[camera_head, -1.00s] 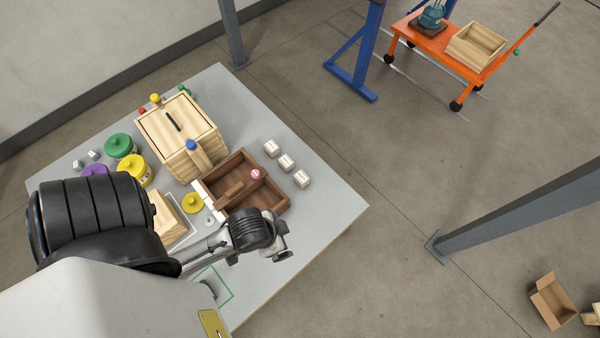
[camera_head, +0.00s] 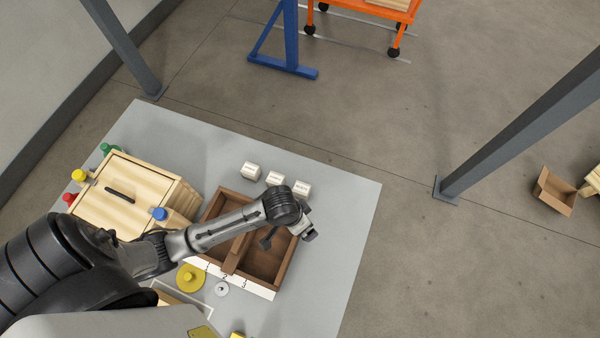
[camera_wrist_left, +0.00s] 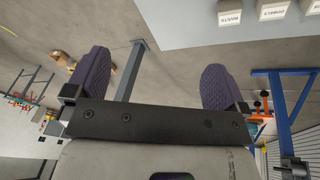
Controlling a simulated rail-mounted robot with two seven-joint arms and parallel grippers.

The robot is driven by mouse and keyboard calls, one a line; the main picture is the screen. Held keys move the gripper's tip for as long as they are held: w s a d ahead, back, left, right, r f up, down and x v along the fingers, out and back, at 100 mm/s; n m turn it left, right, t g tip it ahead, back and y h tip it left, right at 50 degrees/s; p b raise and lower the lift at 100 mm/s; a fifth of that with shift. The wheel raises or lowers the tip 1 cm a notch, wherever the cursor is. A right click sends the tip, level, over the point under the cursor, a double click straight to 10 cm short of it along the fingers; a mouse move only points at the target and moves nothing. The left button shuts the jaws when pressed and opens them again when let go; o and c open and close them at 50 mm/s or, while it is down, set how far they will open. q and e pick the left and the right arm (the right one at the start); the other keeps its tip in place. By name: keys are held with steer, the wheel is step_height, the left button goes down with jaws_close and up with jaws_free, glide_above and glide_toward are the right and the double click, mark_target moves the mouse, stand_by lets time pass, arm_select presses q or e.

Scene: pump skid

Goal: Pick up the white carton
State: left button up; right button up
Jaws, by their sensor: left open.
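Three small white cartons stand in a row behind the brown divided tray: a left carton (camera_head: 250,170), a middle carton (camera_head: 275,178) and a right carton (camera_head: 302,187). Each has a dark label. At the top right of the left wrist view are a carton marked RIVETS (camera_wrist_left: 230,13), a middle carton (camera_wrist_left: 272,10) and one cut by the frame edge (camera_wrist_left: 311,7). My left gripper (camera_head: 306,233) is over the tray's right part, on the near side of the right carton. Its two fingers are wide apart and empty in the wrist view (camera_wrist_left: 153,82). My right gripper is out of view.
The brown tray (camera_head: 285,268) lies below my left arm, with a wooden lidded box (camera_head: 125,195) to its left. A yellow-lidded container (camera_head: 190,278) is in front. The grey table (camera_head: 345,210) is clear right of the cartons. A grey post (camera_head: 520,130) stands beyond.

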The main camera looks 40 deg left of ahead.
arm_select(q)
steer(key=w+a+f+n+g+b, duration=0.1)
steer(key=w+a+f+b, duration=0.1)
steer(key=w+f+b, duration=0.35)
steer(key=w+a+f+n+b, duration=0.1)
steer(key=w+f+b, duration=0.2)
steer(key=f+b, duration=0.6)
steer(key=n+g+y+b, duration=0.15)
steer(key=n+b, duration=0.25)
steer(key=b, duration=0.7)
glide_toward(302, 188)
steer(key=shift+y, duration=0.35)
step_height(302, 188, down, 6)
steer(key=b, duration=0.3)
steer(key=shift+s+d+f, duration=0.15)
steer(key=shift+f, duration=0.1)
steer(key=shift+f+b, duration=0.45)
steer(key=shift+f, duration=0.1)
step_height(302, 188, down, 5)
steer(key=b, duration=0.3)
steer(key=shift+d+f+b, duration=0.1)
steer(key=shift+b, duration=0.2)
steer(key=shift+c, duration=0.4)
